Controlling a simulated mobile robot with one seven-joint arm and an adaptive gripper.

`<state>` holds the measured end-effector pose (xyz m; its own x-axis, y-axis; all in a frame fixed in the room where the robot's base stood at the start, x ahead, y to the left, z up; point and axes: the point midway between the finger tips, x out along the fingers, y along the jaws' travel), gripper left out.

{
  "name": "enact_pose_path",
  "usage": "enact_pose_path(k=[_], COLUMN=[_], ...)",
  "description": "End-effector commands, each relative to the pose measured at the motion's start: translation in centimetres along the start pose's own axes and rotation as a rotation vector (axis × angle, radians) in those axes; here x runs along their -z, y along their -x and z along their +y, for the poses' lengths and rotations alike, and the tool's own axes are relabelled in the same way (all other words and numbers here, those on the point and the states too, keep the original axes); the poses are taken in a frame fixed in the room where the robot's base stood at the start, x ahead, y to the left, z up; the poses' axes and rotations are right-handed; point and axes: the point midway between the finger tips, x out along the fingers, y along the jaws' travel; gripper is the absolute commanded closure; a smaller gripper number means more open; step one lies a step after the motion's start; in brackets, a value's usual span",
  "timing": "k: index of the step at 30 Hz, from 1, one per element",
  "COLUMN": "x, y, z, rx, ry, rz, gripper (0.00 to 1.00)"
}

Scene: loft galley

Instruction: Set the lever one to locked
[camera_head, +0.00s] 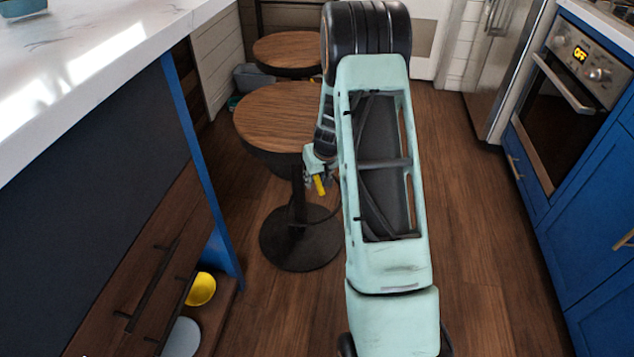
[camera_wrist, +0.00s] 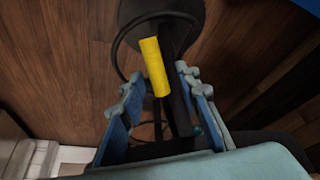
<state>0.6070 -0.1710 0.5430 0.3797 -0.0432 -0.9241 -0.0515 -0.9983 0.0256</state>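A short yellow cylindrical grip (camera_wrist: 155,67) shows just beyond and between my fingertips in the wrist view. In the head view the yellow grip (camera_head: 320,185) is beside my gripper (camera_head: 316,170), near the front stool's black post. It looks like a lever handle, but no label shows and I cannot tell its setting. In the wrist view my gripper (camera_wrist: 160,92) is open, with one finger on each side below the grip. The fingers appear apart from it. What the grip is fixed to is unclear.
The front stool has a round wooden seat (camera_head: 285,112) and a dark round base (camera_head: 300,240). Another stool (camera_head: 288,48) stands behind. A marble-topped counter (camera_head: 90,60) is at left; an oven (camera_head: 570,90) and blue cabinets (camera_head: 590,215) at right.

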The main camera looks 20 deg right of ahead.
Motion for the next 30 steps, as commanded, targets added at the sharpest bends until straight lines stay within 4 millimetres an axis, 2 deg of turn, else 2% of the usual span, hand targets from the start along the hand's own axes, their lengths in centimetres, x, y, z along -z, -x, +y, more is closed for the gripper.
enact_pose_path(k=[3, 11, 19, 30], x=[0.03, 0.07, 0.05, 0.07], y=[-0.59, -0.6, -0.59, -0.53], z=[0.01, 0.01, 0.01, 0.01], rx=[-0.001, -0.001, -0.001, 0.0], ry=[0.001, 0.001, 0.001, 0.001], rz=[0.001, 0.001, 0.001, 0.0], gripper=[0.7, 0.7, 0.99, 1.0])
